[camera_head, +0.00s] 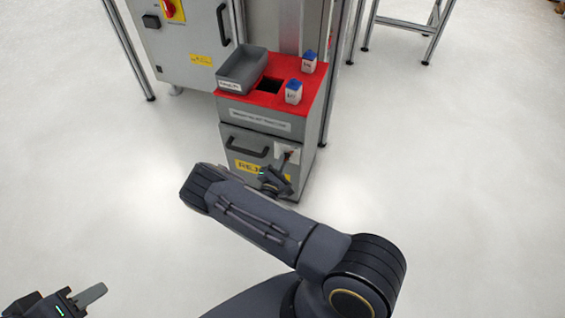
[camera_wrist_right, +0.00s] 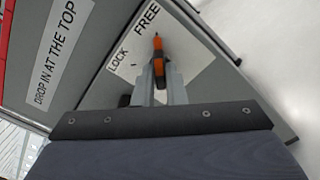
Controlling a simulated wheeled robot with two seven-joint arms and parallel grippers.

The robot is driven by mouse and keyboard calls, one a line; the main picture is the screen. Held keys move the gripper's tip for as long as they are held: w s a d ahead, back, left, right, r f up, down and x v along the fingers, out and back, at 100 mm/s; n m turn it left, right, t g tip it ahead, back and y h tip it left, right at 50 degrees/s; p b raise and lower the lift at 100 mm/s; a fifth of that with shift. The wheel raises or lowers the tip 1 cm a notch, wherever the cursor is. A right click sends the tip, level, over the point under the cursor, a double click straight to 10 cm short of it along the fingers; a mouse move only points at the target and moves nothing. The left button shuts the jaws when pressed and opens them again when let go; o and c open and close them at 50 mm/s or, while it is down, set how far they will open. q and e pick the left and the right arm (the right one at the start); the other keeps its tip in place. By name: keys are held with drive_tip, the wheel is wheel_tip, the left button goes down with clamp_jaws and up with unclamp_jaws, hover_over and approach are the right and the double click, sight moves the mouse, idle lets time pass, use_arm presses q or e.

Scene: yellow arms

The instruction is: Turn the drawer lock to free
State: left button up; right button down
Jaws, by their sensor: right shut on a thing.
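The drawer lock is a white plate (camera_wrist_right: 182,45) marked FREE and LOCK, with an orange, dark-tipped handle (camera_wrist_right: 158,62). In the right wrist view the handle's tip points up, just right of the word FREE; LOCK is to its lower left. My right gripper (camera_wrist_right: 160,83) is shut on the orange handle, its fingers on either side. In the head view the plate (camera_head: 280,151) is on the front of a grey drawer cabinet (camera_head: 232,140), and my right gripper partly hides it. My left gripper (camera_head: 88,298) is at the bottom left, away from the cabinet; its finger gap is unclear.
The cabinet's red top (camera_head: 313,83) carries a grey tray (camera_head: 242,68), two small white-and-blue containers (camera_head: 293,92) and a dark square opening. A black drawer handle (camera_head: 247,148) is left of the lock. A grey electrical cabinet (camera_head: 187,45) stands behind. Floor around is clear.

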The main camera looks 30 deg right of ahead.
drive_tip(key=c, duration=1.5)
unclamp_jaws()
drive_tip(key=p+v, duration=0.1)
drive_tip(key=v, duration=0.7)
